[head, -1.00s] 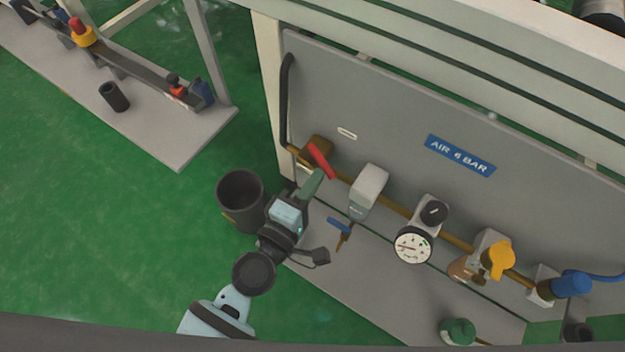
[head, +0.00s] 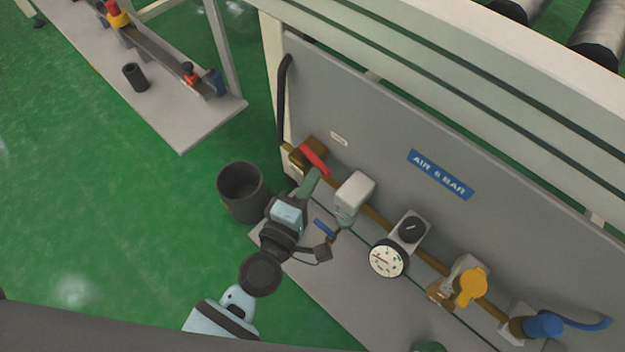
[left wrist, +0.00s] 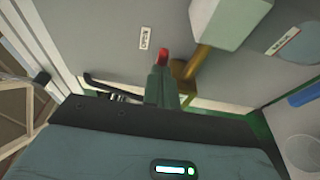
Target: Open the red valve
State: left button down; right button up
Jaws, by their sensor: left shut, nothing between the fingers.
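The red valve handle (head: 314,160) sits on a brass valve body at the left end of the brass pipe on the grey panel. It lies nearly along the pipe. My left gripper (head: 312,180) is shut and empty, its green-grey fingers just below the handle; I cannot tell if they touch it. In the left wrist view the red handle's tip (left wrist: 163,56) shows just beyond the shut fingers (left wrist: 160,86), which hide the rest of it.
Along the pipe are a grey box (head: 354,194), a blue-handled tap (head: 325,229), a gauge (head: 388,258), a yellow knob (head: 470,287) and a blue fitting (head: 540,325). A dark bin (head: 242,192) stands left of my gripper. Green floor is clear at left.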

pick_arm(q)
jog(key=shift+w+d, duration=0.1)
jog(key=shift+d, duration=0.25)
jog(key=shift+w+d+r, duration=0.1)
jog(key=shift+w+d, duration=0.05)
jog(key=shift+d, duration=0.45)
dwell(0.5)
